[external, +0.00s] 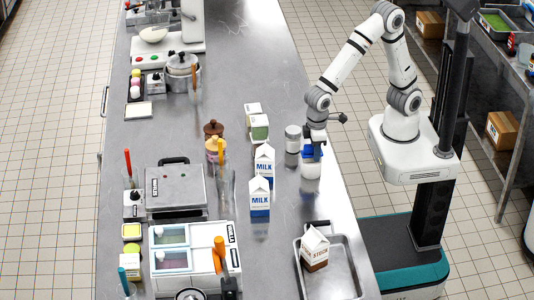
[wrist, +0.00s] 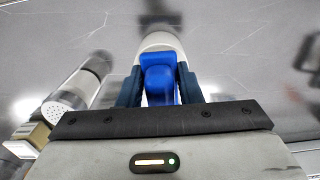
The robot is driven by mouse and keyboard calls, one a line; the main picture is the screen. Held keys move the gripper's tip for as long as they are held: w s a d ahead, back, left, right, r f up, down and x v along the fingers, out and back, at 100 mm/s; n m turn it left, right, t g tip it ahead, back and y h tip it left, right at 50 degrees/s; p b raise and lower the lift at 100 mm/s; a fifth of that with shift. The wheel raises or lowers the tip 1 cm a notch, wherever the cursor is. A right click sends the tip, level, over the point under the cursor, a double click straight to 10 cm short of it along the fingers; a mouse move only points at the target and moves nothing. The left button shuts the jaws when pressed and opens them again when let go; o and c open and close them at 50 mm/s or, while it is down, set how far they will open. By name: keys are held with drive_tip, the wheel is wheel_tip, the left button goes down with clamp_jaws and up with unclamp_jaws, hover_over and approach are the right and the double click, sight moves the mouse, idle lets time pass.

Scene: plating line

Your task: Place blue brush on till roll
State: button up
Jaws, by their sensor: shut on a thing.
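The blue brush (external: 311,153) is in my gripper (external: 313,144) near the right edge of the steel counter. In the wrist view the brush (wrist: 158,78) sits between the two dark fingers of my gripper (wrist: 159,90), which are shut on it. A white rounded thing, seemingly the till roll (external: 310,170), stands on the counter directly below the brush. It shows beyond the brush in the wrist view (wrist: 160,41). The brush hides part of it, and I cannot tell whether the two touch.
A shaker (external: 292,138) with a perforated top stands close on the left. Milk cartons (external: 260,198) stand further left. A metal tray (external: 333,285) holding a stock carton (external: 314,248) lies nearer the camera. The counter between the till roll and the tray is clear.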

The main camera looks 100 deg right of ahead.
drive_tip(key=shift+f, duration=0.1)
drive_tip(key=o, duration=1)
wheel_tip(320, 180, up, 12)
drive_tip(key=shift+r+b, duration=0.2)
drive_tip(key=shift+b, duration=0.1)
drive_tip(key=s+d+t, duration=0.1)
drive_tip(key=s+d, duration=0.3)
drive_tip(key=d, duration=0.3)
drive_tip(key=s+d+f+t, duration=0.1)
drive_tip(key=s+d, duration=0.4)
drive_tip(key=d, duration=0.1)
drive_tip(key=s+d+f+t, duration=0.1)
drive_tip(key=s+d, duration=0.4)
drive_tip(key=d, duration=0.2)
drive_tip(key=shift+s+d, duration=0.15)
drive_tip(key=shift+d, duration=0.2)
